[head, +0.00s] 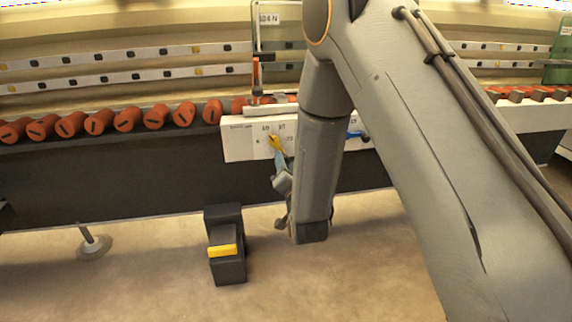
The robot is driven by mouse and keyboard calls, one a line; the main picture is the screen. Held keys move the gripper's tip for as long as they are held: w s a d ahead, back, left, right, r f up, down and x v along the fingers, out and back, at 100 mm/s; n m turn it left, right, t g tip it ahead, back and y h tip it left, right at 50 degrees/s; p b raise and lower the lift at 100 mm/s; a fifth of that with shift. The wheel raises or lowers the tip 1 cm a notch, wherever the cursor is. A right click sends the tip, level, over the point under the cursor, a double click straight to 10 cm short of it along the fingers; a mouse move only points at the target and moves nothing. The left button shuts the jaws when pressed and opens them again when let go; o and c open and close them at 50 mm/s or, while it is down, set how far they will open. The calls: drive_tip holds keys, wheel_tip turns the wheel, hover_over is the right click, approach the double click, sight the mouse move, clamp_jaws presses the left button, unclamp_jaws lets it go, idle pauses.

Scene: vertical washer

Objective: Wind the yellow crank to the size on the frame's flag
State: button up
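The yellow crank (275,143) sits on the front of a white panel (239,141) with small dark marks around it, too small to read surely. The frame (256,50) rises above the panel and carries a white flag (268,19); its dark lettering is too small to read surely. My gripper (281,172) is at the panel's lower edge, just below the crank, partly hidden by my arm. A pale blue piece lies between gripper and crank; I cannot tell whether they touch or whether the fingers are closed.
A blue handle (357,135) shows on the panel right of my arm. Several orange rollers (128,118) line the conveyor at left, more at right. A black box with a yellow bar (222,250) stands on the floor below. A grey foot (92,246) stands at left.

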drive_tip(key=shift+s, duration=0.1)
drive_tip(key=p+v, duration=0.2)
drive_tip(key=v, duration=0.5)
drive_tip(key=shift+s, duration=0.35)
drive_tip(key=shift+r, duration=0.1)
